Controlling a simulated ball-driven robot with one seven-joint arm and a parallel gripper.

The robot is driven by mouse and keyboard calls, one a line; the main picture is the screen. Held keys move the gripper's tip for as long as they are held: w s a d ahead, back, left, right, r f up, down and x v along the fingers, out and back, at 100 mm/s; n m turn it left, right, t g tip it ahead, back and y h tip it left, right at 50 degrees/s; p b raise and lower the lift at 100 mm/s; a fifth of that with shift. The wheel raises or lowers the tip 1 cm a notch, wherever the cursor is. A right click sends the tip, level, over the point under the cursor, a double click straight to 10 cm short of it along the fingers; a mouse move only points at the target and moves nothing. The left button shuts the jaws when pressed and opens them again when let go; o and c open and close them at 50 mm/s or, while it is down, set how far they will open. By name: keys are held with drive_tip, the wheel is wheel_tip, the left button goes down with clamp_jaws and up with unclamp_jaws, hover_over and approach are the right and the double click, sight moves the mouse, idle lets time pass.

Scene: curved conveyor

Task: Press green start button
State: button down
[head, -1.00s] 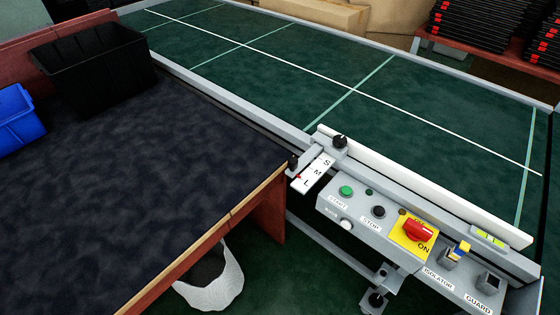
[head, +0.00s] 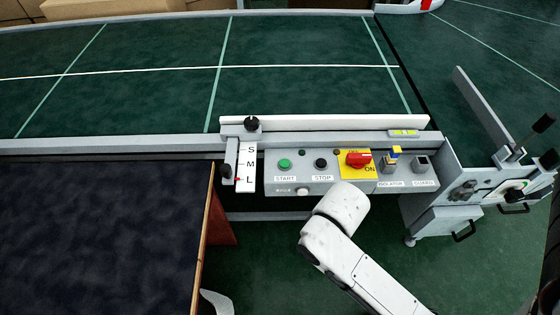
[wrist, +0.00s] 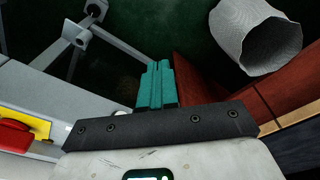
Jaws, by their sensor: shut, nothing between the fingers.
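The green start button (head: 284,164) is on the grey control panel (head: 300,188), above a label reading START, left of the black stop button (head: 320,163). My arm reaches up from the bottom right in the head view and ends just below the panel. My gripper is hidden behind the arm there. In the wrist view my gripper (wrist: 157,68) shows teal fingers close together, shut and empty, over the dark green floor. The start button is not in the wrist view.
The dark-topped table (head: 100,235) stands at left, near the panel. The green conveyor belt (head: 300,85) runs behind the panel. A white bin (wrist: 256,38) is on the floor by the table. A guard assembly (head: 465,190) is at right.

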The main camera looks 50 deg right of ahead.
drive_tip(key=w+r+m+t+p, duration=0.2)
drive_tip(key=w+r+m+p, duration=0.15)
drive_tip(key=w+m, duration=0.2)
wheel_tip(320, 180, up, 10)
drive_tip(key=m+t+h+p, duration=0.2)
drive_tip(key=m+t+p, duration=0.6)
drive_tip(key=m, duration=1.5)
hover_over(287, 165)
drive_tip(key=p, duration=0.2)
drive_tip(key=g, duration=0.2)
drive_tip(key=shift+r, duration=0.1)
wheel_tip(287, 165, down, 6)
drive_tip(key=b, duration=0.7)
drive_tip(key=shift+f+b, duration=0.2)
drive_tip(key=shift+b, duration=0.2)
drive_tip(key=shift+f+y+b, duration=0.3)
drive_tip(key=shift+f+b, duration=0.15)
drive_tip(key=shift+f, duration=0.75)
drive_tip(key=shift+f, duration=0.4)
